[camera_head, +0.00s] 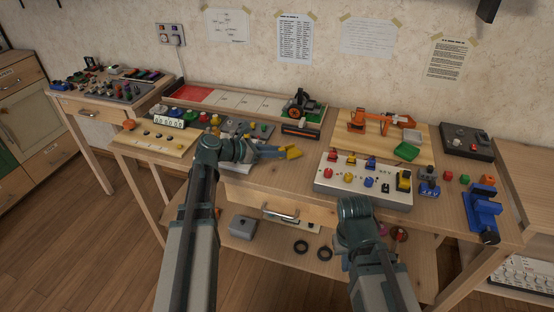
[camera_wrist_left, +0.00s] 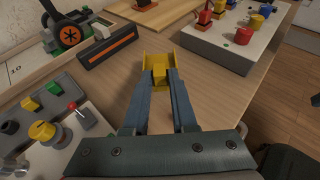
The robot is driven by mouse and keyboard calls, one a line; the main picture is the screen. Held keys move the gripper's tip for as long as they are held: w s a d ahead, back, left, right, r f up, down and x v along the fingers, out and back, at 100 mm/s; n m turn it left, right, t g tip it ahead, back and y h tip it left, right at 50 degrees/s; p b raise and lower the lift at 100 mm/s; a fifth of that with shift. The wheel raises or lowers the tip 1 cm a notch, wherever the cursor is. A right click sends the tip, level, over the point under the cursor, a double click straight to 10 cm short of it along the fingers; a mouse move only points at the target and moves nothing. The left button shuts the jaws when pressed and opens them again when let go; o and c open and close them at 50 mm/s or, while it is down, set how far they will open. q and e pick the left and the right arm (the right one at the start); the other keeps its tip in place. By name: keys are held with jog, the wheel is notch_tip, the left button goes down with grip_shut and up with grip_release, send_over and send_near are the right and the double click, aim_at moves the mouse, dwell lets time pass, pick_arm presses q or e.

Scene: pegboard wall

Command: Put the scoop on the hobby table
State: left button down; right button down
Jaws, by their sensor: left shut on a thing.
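My left gripper (camera_head: 286,152) is shut on a small yellow scoop (camera_head: 293,152) over the bare middle of the wooden table (camera_head: 265,178). In the left wrist view the yellow scoop (camera_wrist_left: 158,66) sits between the two fingertips (camera_wrist_left: 160,80), its wider end facing away from me. I cannot tell whether it touches the tabletop. My right arm is in front of the table at the lower right; its gripper fingers do not show.
A white panel with coloured knobs (camera_head: 345,183) lies right of the scoop. Button panels (camera_head: 160,138) lie to the left. A long tray (camera_head: 240,103) and an orange crane model (camera_head: 380,122) are behind. A blue vise (camera_head: 484,212) is at the right edge.

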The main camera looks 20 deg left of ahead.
aim_at(276, 166)
pick_arm(q)
notch_tip(276, 166, down, 4)
jog(key=b, duration=0.3)
jog(key=shift+r, duration=0.35)
jog(key=c, duration=0.7)
grip_release()
jog(key=shift+r, duration=0.1)
jog(key=p+v, duration=0.4)
jog(key=v, duration=0.7)
jog(key=shift+s+a+r+p, duration=0.15)
jog(key=shift+s+p, duration=0.05)
jog(key=shift+p, duration=0.15)
jog(key=shift+s+a, duration=0.1)
jog(key=shift+a, duration=0.05)
